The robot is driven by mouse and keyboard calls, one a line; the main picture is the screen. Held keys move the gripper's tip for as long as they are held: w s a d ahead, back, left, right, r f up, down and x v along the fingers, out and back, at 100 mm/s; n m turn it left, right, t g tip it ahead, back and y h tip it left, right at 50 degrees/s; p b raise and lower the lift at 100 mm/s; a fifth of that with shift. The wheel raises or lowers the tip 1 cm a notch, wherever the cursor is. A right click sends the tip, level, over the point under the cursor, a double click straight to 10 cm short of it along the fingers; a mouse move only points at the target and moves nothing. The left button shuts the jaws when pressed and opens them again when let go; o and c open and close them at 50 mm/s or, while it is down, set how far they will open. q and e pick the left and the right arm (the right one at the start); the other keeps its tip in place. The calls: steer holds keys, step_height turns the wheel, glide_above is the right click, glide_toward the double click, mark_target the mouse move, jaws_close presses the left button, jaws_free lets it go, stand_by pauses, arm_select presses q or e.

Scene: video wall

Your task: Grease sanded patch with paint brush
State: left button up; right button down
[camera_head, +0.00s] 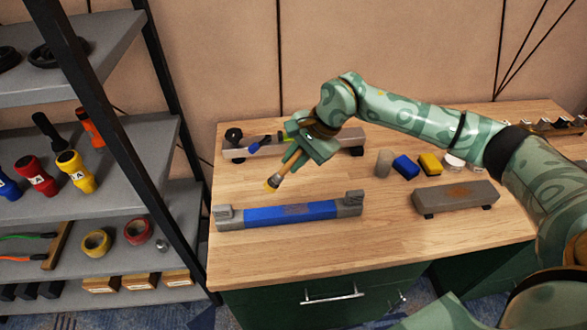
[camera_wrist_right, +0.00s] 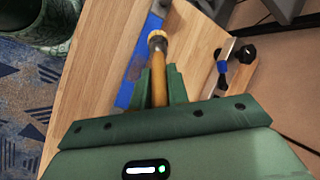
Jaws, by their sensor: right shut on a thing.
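My right gripper (camera_head: 293,155) is shut on a paint brush (camera_head: 279,175) with a wooden handle. It holds the brush tilted, bristles down, above the bench and a little behind the blue bar. The brush also shows in the right wrist view (camera_wrist_right: 159,75). The blue bar (camera_head: 262,215) lies across the front of the bench between two grey end blocks. A brownish worn patch (camera_head: 298,209) shows on its top, right of the middle. The bristles look apart from the patch. My left gripper is not in view.
To the right are a blue block (camera_head: 406,167), a yellow block (camera_head: 430,164) and a grey bar with a rusty patch (camera_head: 455,198). A shelf unit (camera_head: 105,60) stands left of the wooden bench (camera_head: 240,268).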

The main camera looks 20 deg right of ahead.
stand_by(0.4)
steer(key=shift+s+b+x, duration=0.25)
steer(key=shift+b+x, duration=0.25)
steer(key=shift+x, duration=0.55)
steer(key=shift+s+d+f, duration=0.1)
